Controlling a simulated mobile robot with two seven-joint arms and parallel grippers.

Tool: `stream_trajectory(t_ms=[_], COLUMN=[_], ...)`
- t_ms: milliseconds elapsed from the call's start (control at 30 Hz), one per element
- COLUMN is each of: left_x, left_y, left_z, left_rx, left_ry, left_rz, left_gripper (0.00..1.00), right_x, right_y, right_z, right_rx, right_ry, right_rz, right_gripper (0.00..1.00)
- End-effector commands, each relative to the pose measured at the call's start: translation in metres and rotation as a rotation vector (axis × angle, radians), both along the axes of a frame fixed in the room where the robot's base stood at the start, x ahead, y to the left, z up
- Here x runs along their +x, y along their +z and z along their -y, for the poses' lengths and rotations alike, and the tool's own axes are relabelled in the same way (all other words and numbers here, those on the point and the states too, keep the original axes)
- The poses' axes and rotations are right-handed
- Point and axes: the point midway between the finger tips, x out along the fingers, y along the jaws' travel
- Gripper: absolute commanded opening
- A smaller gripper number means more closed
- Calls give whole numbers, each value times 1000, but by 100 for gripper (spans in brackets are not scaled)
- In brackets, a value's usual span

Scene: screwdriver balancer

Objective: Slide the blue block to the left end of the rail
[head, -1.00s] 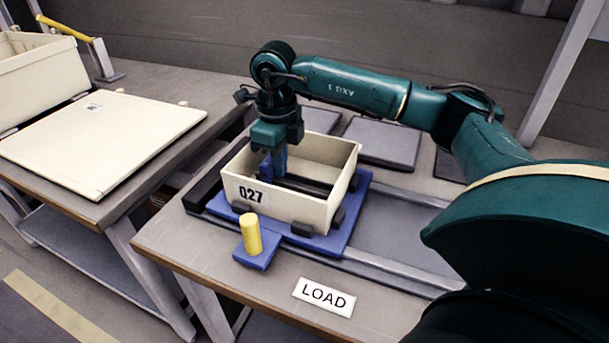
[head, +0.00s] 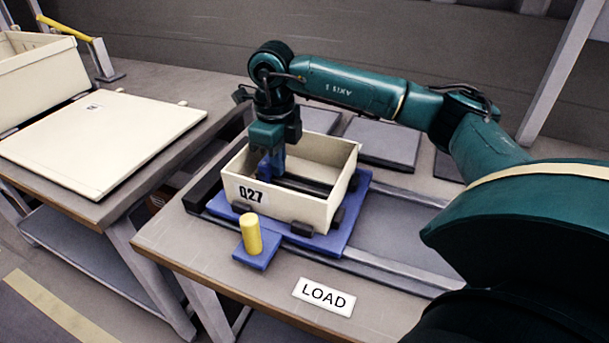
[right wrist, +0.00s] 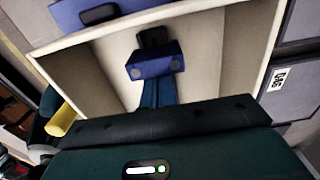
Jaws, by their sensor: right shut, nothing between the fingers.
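The blue block (head: 264,168) sits inside a cream box labelled 027 (head: 300,208), close to the box's left wall, at the left part of the dark rail (head: 304,186). The block also shows in the right wrist view (right wrist: 155,66), with a dark piece beyond it. My right gripper (head: 279,170) reaches down into the box, just right of the block, fingers shut and empty. In the right wrist view its fingers (right wrist: 158,92) end close to the block; I cannot tell whether they touch. My left gripper is not in view.
The box sits on a blue carrier (head: 350,235) between dark clamps, on a bench with metal rails (head: 400,272). A yellow knob (head: 251,234) stands in front, near a LOAD label (head: 324,297). Left is another bench with a cream lid (head: 100,140).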

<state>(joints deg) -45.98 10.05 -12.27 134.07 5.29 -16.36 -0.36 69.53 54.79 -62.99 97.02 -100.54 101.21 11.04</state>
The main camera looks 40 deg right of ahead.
Motion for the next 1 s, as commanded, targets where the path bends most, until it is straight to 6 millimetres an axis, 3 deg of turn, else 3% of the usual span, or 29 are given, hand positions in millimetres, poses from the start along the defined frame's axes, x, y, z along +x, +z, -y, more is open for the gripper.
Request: stream_trajectory(t_ms=[1000], left_x=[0], left_y=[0], left_z=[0], left_rx=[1], left_ry=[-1], left_rz=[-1], left_gripper=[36], right_x=[-7], right_y=[0], right_z=[3], right_rx=[0], right_ry=[0], right_rz=[0], right_gripper=[0])
